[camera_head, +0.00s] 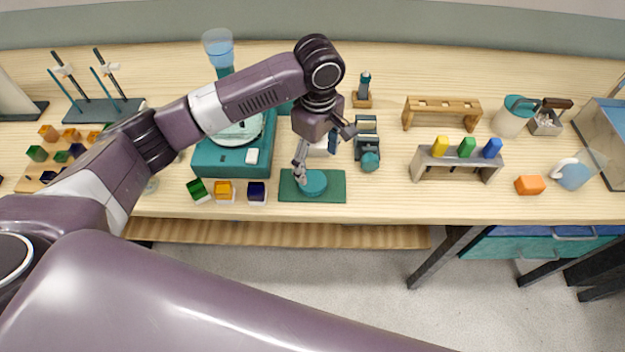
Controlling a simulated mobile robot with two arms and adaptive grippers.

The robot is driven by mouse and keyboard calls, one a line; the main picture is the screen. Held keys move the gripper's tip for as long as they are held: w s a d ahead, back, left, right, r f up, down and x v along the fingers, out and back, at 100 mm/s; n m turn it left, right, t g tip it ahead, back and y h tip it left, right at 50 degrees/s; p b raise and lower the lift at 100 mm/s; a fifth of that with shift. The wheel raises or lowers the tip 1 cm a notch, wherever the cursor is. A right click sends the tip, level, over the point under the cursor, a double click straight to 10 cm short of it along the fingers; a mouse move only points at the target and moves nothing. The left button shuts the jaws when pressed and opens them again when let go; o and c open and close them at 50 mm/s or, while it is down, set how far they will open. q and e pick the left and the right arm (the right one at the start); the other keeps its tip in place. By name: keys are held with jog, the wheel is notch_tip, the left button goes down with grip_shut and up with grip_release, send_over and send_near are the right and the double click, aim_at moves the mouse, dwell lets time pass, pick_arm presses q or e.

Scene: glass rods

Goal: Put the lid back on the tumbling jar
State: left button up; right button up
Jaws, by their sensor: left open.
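A round teal lid-like piece (315,184) lies on a dark green mat (335,192) near the bench's front edge. My left gripper (318,158) is open above the mat's back edge, pointing down. One finger reaches down close to the teal piece; I cannot tell whether it touches. Just right of the mat is a dark stand with light bars (366,125) and a round teal part (370,160) at its front, which may be the tumbling jar. A white item between the fingers is partly hidden. My right gripper is not in view.
A teal machine with a round plate (232,160) stands left of the mat, partly behind my arm. A grey rack with coloured blocks (455,163) stands right. Bare bench lies between stand and rack.

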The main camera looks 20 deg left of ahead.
aim_at(313, 182)
pick_arm(q)
jog(key=shift+a+r, duration=0.1)
jog(key=shift+r, duration=0.05)
jog(key=shift+f, duration=1.35)
